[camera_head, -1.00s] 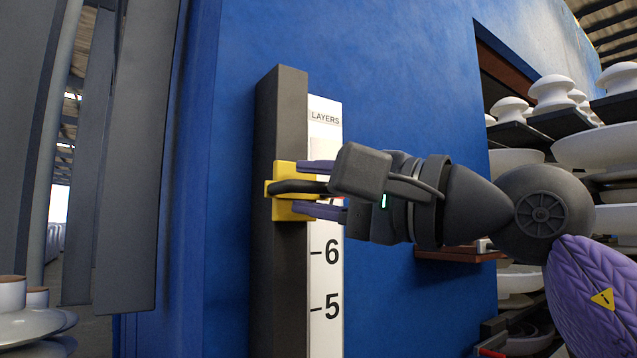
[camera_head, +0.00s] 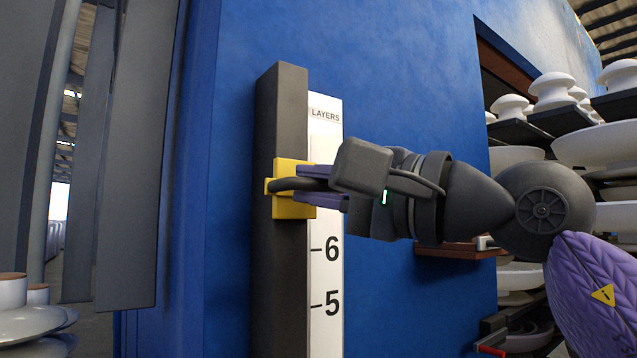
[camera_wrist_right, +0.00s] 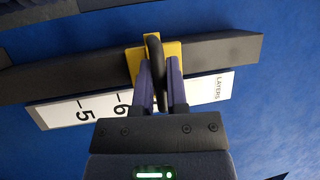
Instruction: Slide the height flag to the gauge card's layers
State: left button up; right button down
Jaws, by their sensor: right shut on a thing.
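The yellow height flag (camera_head: 292,206) sits on a dark upright post (camera_head: 279,110), above the 6 mark. It also shows in the right wrist view (camera_wrist_right: 172,50), with a dark handle (camera_wrist_right: 154,50) between the fingers. My right gripper (camera_head: 310,187) is shut on the flag's handle. The white gauge card (camera_head: 326,285) stands beside the post, headed LAYERS, with marks 6 and 5 visible below the flag. My gripper and wrist hide part of the card above the 6. The card also shows in the right wrist view (camera_wrist_right: 60,110). My left gripper is not in view.
A blue wall (camera_head: 400,60) stands behind the post and card. White insulator stacks (camera_head: 553,92) stand on shelves at the right. Grey upright panels (camera_head: 140,150) and white insulators (camera_head: 25,325) are at the left. A reddish-brown ledge (camera_head: 460,251) lies below my right wrist.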

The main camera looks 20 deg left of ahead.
dwell(0.6)
notch_tip(320, 180, down, 7)
jog(key=b, duration=0.5)
jog(key=shift+b, duration=0.4)
jog(key=c, duration=0.6)
grip_release()
jog(key=shift+r, duration=0.1)
jog(key=shift+c, duration=0.2)
jog(key=shift+d, duration=0.1)
jog(key=b+v, duration=0.4)
jog(key=v, duration=0.6)
